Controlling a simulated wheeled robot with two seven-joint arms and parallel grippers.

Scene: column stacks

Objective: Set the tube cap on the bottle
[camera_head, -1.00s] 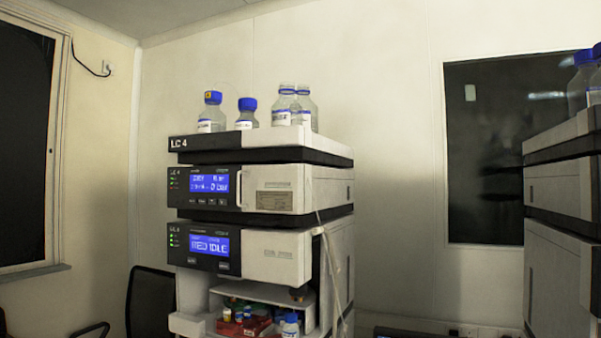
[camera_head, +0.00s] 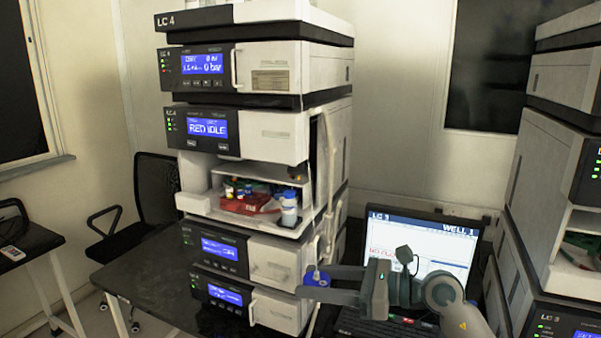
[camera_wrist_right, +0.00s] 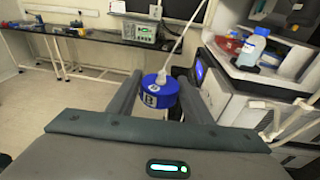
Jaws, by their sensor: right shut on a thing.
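The tube cap (camera_head: 317,277) is blue, with a pale tube running up from its top. My right gripper (camera_head: 318,283) is shut on it, in front of the lower modules of the LC 4 stack. In the right wrist view the cap (camera_wrist_right: 160,92) sits between the two fingers, with the tube rising from it. A bottle (camera_head: 289,208) with a blue-and-white look stands at the right of the stack's open bay; a bottle there also shows in the wrist view (camera_wrist_right: 250,48). Only bottle bases (camera_head: 193,4) show on top of the stack. My left gripper is out of view.
A red tray (camera_head: 248,203) with small vials lies in the bay. A laptop (camera_head: 425,240) stands behind my right gripper. Another instrument stack (camera_head: 560,180) rises at the right. Dark table (camera_head: 150,275) is bare at the left of the stack.

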